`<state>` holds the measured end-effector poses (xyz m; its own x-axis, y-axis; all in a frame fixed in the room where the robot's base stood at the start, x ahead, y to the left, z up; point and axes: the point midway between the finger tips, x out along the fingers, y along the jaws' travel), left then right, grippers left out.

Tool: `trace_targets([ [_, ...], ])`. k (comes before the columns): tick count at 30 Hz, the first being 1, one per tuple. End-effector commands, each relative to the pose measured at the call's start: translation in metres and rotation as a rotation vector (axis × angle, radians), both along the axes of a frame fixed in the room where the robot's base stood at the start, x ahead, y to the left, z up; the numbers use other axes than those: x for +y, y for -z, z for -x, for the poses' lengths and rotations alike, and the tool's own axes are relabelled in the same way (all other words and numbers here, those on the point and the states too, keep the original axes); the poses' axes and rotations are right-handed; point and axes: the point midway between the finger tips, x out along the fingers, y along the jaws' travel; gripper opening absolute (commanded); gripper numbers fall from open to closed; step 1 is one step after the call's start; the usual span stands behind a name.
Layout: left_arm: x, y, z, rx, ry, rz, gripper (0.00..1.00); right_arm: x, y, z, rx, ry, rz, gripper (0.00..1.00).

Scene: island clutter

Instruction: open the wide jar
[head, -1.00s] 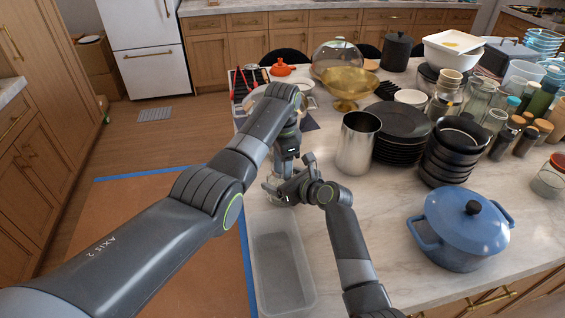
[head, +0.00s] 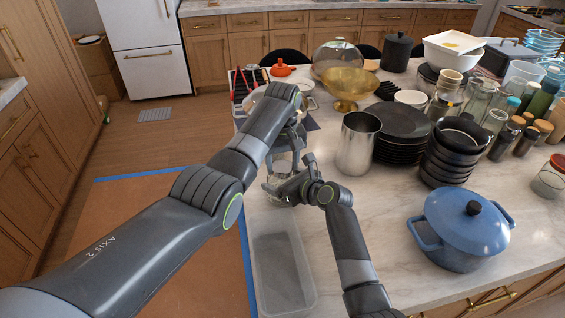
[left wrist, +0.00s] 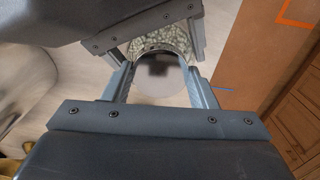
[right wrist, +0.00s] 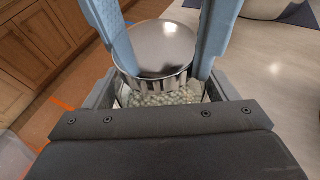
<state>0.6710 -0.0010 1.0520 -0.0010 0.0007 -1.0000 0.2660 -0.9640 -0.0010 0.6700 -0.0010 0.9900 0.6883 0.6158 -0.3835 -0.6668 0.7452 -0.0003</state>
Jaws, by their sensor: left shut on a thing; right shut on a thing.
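The wide jar, clear glass with pale bean-like contents (right wrist: 160,98), shows in the right wrist view under a shiny metal lid (right wrist: 155,45). In the head view the jar (head: 277,188) is mostly hidden by my grippers. My left gripper (left wrist: 158,75) comes from above and is shut on the lid, one finger on each side. My right gripper (head: 287,187) is shut on the jar body, lower down. The lid is level over the jar's mouth; I cannot tell whether there is a gap beneath it. In the left wrist view the contents (left wrist: 165,40) show beyond the lid's edge.
An empty clear bin (head: 283,270) lies in front of the jar, near the counter's left edge. A metal canister (head: 357,145) stands close on the right, with black plates (head: 402,140) behind it. A blue pot (head: 463,230) stands front right. Bare marble lies between.

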Motion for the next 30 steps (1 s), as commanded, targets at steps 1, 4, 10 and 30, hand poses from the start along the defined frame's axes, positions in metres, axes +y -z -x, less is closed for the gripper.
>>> trace_targets([
  [1,0.0,-0.001,-0.001,-0.002,0.005,0.001,0.25,0.001,-0.001,0.0,-0.001,-0.001,-0.002,0.16],
  [4,0.0,-0.001,0.0,-0.002,0.007,0.0,0.25,0.001,-0.001,0.0,-0.001,-0.001,-0.002,0.16],
  [10,-0.001,-0.001,-0.001,-0.003,0.005,0.001,0.25,0.001,-0.001,0.0,-0.001,-0.001,-0.002,0.16],
  [30,0.0,-0.012,-0.001,-0.003,0.006,0.001,0.25,0.0,-0.001,0.0,-0.001,0.0,-0.001,0.16],
])
